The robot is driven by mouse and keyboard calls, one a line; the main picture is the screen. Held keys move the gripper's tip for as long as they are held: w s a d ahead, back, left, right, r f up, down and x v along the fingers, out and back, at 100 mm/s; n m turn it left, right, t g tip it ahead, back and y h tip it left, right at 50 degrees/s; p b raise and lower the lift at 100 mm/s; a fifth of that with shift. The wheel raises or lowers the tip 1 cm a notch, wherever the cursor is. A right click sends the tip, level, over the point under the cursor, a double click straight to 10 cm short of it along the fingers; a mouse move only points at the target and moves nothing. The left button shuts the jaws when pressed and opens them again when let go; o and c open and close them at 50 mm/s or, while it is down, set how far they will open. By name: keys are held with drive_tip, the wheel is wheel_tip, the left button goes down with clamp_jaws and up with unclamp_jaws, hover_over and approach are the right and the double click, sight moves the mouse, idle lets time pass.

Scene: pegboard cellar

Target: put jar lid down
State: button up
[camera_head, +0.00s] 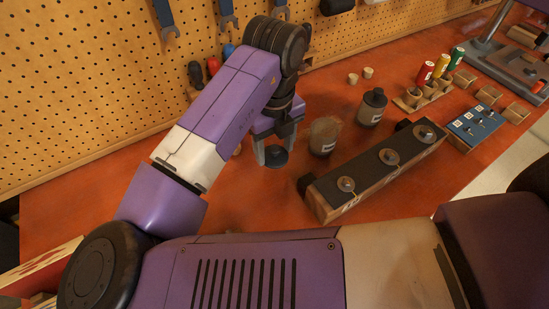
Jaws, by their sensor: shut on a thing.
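My gripper (273,150) points down over the reddish-brown bench top (238,207). It is shut on a dark round jar lid (277,157), held low near the bench; I cannot tell whether the lid touches the surface. Just right of the gripper stands an upright jar (322,142) with a dark lower part and label and a brownish, see-through top, with no dark lid on it. Farther right and back stands a second jar (370,112) with a dark lid on.
A long dark-topped block (367,176) with metal knobs lies right of the gripper. Small corks (353,78), coloured cylinders (425,72) and a blue panel (474,124) sit at the right. A pegboard (85,90) with hanging tools rises behind. The bench in front of the lid is clear.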

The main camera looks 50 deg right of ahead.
sight(275, 158)
drive_tip(key=shift+f, duration=2.3)
drive_tip(key=shift+f, duration=0.15)
drive_tip(key=o, duration=1.3)
drive_tip(key=shift+o, duration=0.2)
wheel_tip(275, 158, up, 12)
drive_tip(key=shift+r, duration=0.15)
